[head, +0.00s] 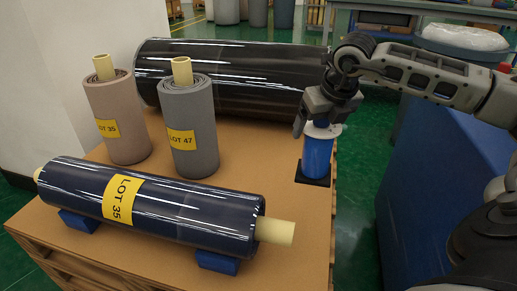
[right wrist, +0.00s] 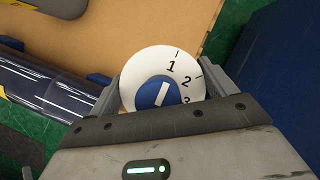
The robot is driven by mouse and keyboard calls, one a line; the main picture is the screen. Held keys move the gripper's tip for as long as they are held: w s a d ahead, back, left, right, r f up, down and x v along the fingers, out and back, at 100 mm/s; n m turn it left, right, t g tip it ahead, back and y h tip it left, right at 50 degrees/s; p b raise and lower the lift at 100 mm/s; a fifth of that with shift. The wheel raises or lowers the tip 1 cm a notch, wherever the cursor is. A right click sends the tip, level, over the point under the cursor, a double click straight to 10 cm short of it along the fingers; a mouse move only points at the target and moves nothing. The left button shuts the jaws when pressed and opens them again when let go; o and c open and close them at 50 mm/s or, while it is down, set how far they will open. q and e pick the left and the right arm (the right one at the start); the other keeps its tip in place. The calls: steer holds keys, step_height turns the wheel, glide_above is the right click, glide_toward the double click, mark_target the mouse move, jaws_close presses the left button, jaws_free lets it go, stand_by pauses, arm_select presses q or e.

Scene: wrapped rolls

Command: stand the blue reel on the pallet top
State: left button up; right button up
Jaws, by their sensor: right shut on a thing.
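The blue reel (head: 318,158) is a short upright cylinder with a white top at the right edge of the pallet top (head: 290,205). It is over a black square pad (head: 313,181) and looks to be resting on it. My right gripper (head: 321,121) comes from above and is shut on the reel's upper end. In the right wrist view, the reel's white round face (right wrist: 135,82) with numbers and a blue centre sits between the fingers. The fingers hide part of the reel's top in the head view. My left gripper is not in view.
A dark wrapped roll (head: 150,205) labelled LOT 35 lies on blue chocks in front. A beige roll (head: 118,115) and a grey roll (head: 190,120) stand behind it. A large black roll (head: 240,75) lies at the back. Bare pallet top lies left of the reel.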

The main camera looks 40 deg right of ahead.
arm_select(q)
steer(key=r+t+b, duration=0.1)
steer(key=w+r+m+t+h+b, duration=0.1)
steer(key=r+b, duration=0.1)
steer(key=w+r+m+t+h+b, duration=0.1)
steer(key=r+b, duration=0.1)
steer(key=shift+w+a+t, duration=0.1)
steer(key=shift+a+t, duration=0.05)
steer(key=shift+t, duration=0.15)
arm_select(e)
steer(key=w+a+f, duration=0.1)
steer(key=w+f, duration=1.1)
steer(key=shift+w+a, duration=0.2)
steer(key=shift+a, duration=0.1)
steer(key=shift+f, duration=0.15)
